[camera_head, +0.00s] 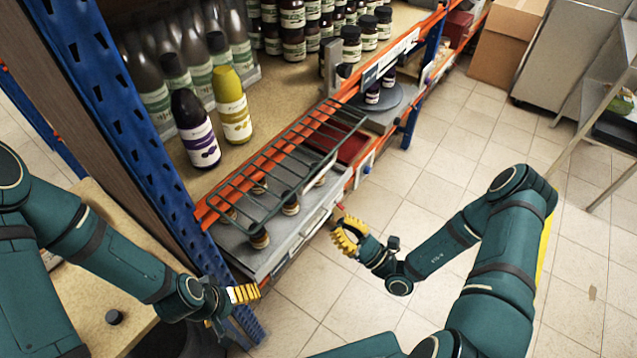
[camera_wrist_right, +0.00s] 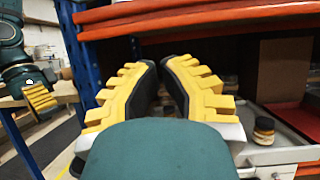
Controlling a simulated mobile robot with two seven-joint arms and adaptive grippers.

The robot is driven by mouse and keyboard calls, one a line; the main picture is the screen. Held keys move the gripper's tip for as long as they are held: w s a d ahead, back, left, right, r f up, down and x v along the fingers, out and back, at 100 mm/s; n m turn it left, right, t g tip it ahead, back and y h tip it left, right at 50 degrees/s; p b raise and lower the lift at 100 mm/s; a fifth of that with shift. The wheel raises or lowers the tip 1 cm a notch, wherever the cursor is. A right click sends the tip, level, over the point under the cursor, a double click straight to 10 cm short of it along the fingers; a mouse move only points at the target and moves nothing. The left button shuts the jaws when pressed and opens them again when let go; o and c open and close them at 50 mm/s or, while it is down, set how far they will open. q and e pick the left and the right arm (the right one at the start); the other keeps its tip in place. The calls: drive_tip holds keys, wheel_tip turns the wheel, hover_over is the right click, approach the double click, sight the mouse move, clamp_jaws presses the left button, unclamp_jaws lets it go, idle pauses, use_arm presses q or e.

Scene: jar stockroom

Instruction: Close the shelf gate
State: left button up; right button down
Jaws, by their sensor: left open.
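The shelf gate (camera_head: 262,177), a dark green wire grid, lies flat along the orange front beam of the rack, above the lower level with its small jars. My right gripper (camera_head: 345,236), with yellow ribbed fingers, is in front of the lower level, below and apart from the gate. In the right wrist view its fingertips (camera_wrist_right: 160,72) are almost together with nothing visible between them. My left gripper (camera_head: 246,293) is open and empty by the blue upright's foot. It also shows in the right wrist view (camera_wrist_right: 39,97). I cannot make out the gate there.
A purple bottle (camera_head: 197,135) and a yellow bottle (camera_head: 233,110) stand on the upper shelf behind the gate. A grey tray (camera_head: 283,240) with small jars lies below. The blue upright (camera_head: 150,150) borders the left. Tiled floor (camera_head: 440,150) is free at right.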

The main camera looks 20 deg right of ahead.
drive_tip(key=w+a+r, duration=0.4)
drive_tip(key=w+r, duration=0.2)
drive_tip(key=r, duration=0.2)
drive_tip(key=shift+w+a+r+m+t+h, duration=0.15)
drive_tip(key=shift+w+r+m+t+h, duration=0.1)
drive_tip(key=shift+w+m+t+h, duration=0.05)
drive_tip(key=shift+p, duration=0.3)
